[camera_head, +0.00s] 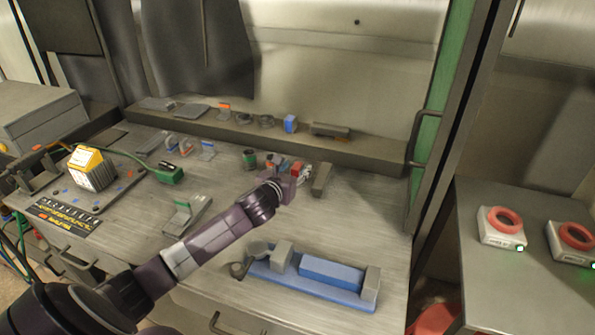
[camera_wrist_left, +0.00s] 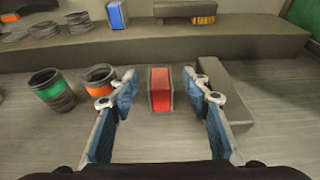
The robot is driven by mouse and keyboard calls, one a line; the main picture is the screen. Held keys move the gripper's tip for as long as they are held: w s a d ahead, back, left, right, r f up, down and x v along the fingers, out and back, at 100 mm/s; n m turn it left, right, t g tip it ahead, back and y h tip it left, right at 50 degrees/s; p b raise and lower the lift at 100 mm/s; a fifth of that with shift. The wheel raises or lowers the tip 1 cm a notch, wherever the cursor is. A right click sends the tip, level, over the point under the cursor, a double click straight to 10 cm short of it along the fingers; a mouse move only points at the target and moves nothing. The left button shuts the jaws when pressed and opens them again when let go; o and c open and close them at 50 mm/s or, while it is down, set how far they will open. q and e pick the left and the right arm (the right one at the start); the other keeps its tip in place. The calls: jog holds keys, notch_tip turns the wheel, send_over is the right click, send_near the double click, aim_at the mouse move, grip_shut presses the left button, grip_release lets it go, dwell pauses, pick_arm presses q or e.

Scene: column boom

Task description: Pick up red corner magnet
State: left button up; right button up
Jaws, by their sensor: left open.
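The red corner magnet (camera_wrist_left: 160,90) is a small block with a red face and grey sides, standing on the metal bench. In the left wrist view it sits between the two blue-padded fingers of my left gripper (camera_wrist_left: 162,100), with a gap on each side. The gripper is open and empty. In the head view the left gripper (camera_head: 297,178) reaches over the bench from the lower left, and the red magnet (camera_head: 297,168) shows just beyond it, partly hidden. My right gripper is not in view.
A grey bar (camera_wrist_left: 225,90) lies close to the right finger. Two round cups, one green-banded (camera_wrist_left: 52,90) and one orange-banded (camera_wrist_left: 100,80), stand to the left. A raised ledge (camera_wrist_left: 150,38) with several items runs behind. A blue vise (camera_head: 330,275) lies at the front.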

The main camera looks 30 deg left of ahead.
pick_arm(q)
jog(key=shift+x, duration=1.25)
jog(key=shift+r, duration=0.1)
grip_shut()
